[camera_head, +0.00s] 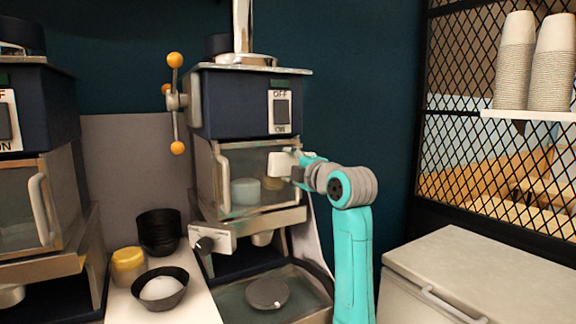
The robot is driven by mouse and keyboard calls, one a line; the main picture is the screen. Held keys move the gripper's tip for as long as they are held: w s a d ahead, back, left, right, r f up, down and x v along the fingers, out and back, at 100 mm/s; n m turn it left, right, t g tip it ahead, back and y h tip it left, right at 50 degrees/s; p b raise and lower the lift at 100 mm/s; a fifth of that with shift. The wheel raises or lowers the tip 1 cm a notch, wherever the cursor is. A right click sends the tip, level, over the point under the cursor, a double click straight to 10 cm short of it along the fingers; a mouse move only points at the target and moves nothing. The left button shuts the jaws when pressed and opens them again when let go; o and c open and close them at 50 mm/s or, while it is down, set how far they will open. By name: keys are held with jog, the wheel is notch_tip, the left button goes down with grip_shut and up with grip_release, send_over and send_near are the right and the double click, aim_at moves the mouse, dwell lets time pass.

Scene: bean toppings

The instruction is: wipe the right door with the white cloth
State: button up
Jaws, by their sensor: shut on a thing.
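The right door (238,163) is the clear panel on the front of the right dark blue machine, and it looks shut. My gripper (291,165) is at the door's upper right part. It is shut on a small white block-like thing, which I take to be the white cloth (280,162). The cloth is up against or just in front of the panel; I cannot tell whether it touches. The fingertips are small and partly hidden by the cloth. A pale round container (245,191) shows behind the panel.
A lever with orange knobs (174,60) sticks out left of the machine. Black bowls (158,228) and a yellow jar (128,264) stand left. A pale chest (470,275) stands right.

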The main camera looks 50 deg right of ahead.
jog(key=shift+v, duration=2.45)
jog(key=shift+s, duration=0.1)
jog(key=shift+v, duration=1.4)
jog(key=shift+a+r, duration=0.1)
